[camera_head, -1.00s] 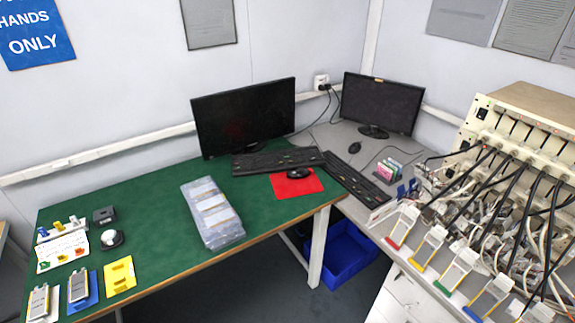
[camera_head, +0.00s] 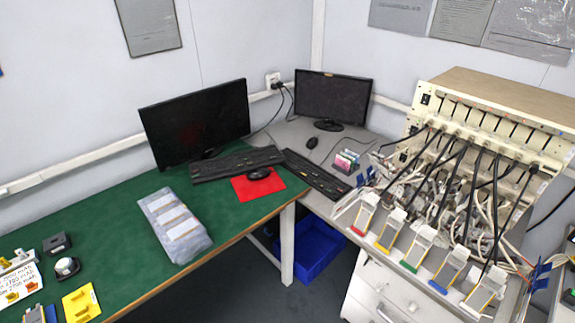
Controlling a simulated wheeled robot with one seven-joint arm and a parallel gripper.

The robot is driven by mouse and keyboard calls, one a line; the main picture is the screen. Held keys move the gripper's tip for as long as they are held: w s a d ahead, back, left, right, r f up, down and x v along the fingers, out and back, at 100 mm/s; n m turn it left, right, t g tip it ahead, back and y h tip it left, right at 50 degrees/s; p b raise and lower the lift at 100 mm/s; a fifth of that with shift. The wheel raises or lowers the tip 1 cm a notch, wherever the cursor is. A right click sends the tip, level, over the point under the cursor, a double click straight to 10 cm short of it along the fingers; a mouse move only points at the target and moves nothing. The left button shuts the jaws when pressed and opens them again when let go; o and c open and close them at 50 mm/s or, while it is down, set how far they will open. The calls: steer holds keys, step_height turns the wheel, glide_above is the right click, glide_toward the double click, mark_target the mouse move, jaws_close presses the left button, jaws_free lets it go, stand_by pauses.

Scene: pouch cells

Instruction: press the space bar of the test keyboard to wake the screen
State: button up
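Two black keyboards show in the head view. One keyboard (camera_head: 236,164) lies on the green mat in front of the left monitor (camera_head: 195,124). The other keyboard (camera_head: 317,175) lies on the grey bench, in front of the right monitor (camera_head: 333,98), set at an angle. Both screens are dark. I cannot tell from the picture which is the test keyboard, and the space bars are too small to make out. My gripper is not in view.
A black mouse (camera_head: 258,173) sits on a red pad (camera_head: 270,187). A plastic-wrapped pack (camera_head: 174,226) lies on the green mat (camera_head: 110,222). Right of the grey bench's keyboard stand a small card rack (camera_head: 346,161), tangled cables and a tester (camera_head: 490,120). A blue bin (camera_head: 316,250) is below.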

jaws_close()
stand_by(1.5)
